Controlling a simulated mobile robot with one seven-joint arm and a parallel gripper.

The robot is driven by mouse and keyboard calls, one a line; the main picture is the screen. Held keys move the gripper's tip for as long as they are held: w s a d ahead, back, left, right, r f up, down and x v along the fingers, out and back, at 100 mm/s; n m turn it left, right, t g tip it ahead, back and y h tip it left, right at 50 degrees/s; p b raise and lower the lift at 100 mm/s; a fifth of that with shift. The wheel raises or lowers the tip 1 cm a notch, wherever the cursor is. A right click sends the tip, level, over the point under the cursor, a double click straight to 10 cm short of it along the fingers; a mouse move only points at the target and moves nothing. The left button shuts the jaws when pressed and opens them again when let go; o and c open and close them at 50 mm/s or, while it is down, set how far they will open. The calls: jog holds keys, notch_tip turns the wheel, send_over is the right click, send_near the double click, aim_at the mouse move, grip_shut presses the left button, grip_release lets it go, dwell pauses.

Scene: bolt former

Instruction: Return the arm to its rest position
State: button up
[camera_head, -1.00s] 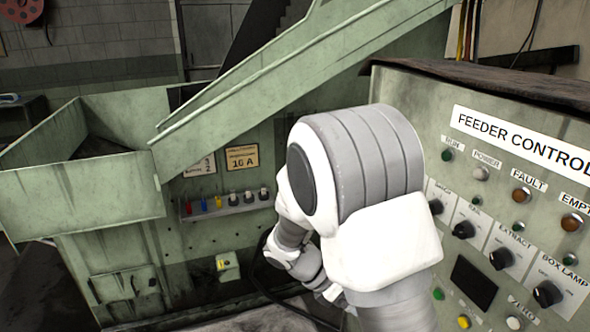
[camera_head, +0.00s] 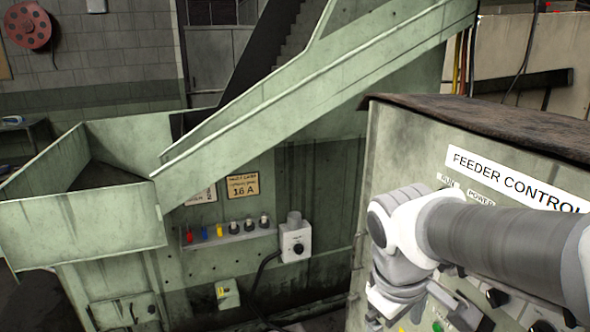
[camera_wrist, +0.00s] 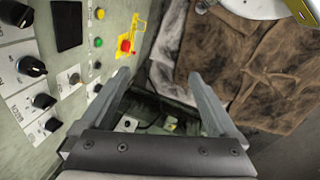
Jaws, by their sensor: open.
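My gripper shows in the wrist view (camera_wrist: 165,92), with its two grey fingers spread apart and nothing between them. In the head view my white and grey arm lies folded across the lower right, in front of the feeder control panel (camera_head: 400,145). My gripper's fingers cannot be made out clearly there. In the wrist view the panel's knobs and buttons are to the left of the fingers, and a red button on a yellow plate (camera_wrist: 126,46) is just beyond the left finger. The fingers appear apart from the panel.
A green hopper with a sloping chute (camera_head: 300,95) stands at left and centre. A small grey box with a black knob (camera_head: 295,240) and a shelf of coloured items (camera_head: 228,234) are on its side. A brown cloth (camera_wrist: 265,70) lies at right in the wrist view.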

jog(key=s+a+r+m+t+y+p, duration=0.1)
jog(key=s+r+m+t+y, duration=0.1)
jog(key=s+r+m, duration=0.3)
jog(key=shift+r+m+t+p, duration=0.3)
jog(key=shift+r+m+t, duration=0.5)
jog(key=shift+t, duration=0.1)
jog(key=shift+a, duration=0.1)
